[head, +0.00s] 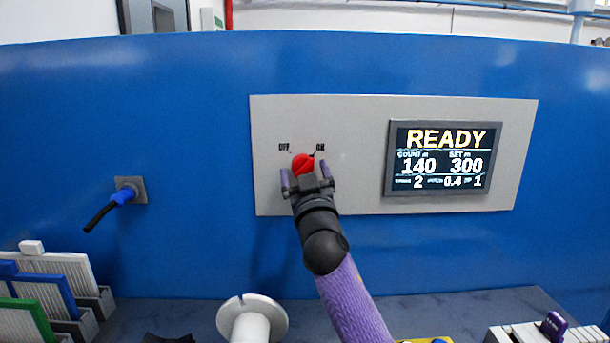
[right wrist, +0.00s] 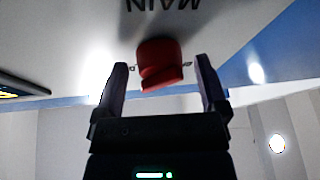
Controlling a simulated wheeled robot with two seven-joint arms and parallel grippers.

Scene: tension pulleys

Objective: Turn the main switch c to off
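The main switch (head: 303,162) is a round red knob on the grey panel (head: 350,110), with OFF printed at its upper left and ON at its upper right. A dark line on the knob slants up toward ON. My right gripper (head: 305,180) is in front of the knob with its fingers apart. In the right wrist view the red knob (right wrist: 160,64) lies between and just beyond the two fingertips of the open gripper (right wrist: 160,78), with gaps on both sides. The word MAIN shows upside down there.
A display (head: 443,158) reading READY is on the panel's right. A white spool (head: 250,318), racks of panels (head: 52,285) and a white block (head: 540,333) stand along the bottom.

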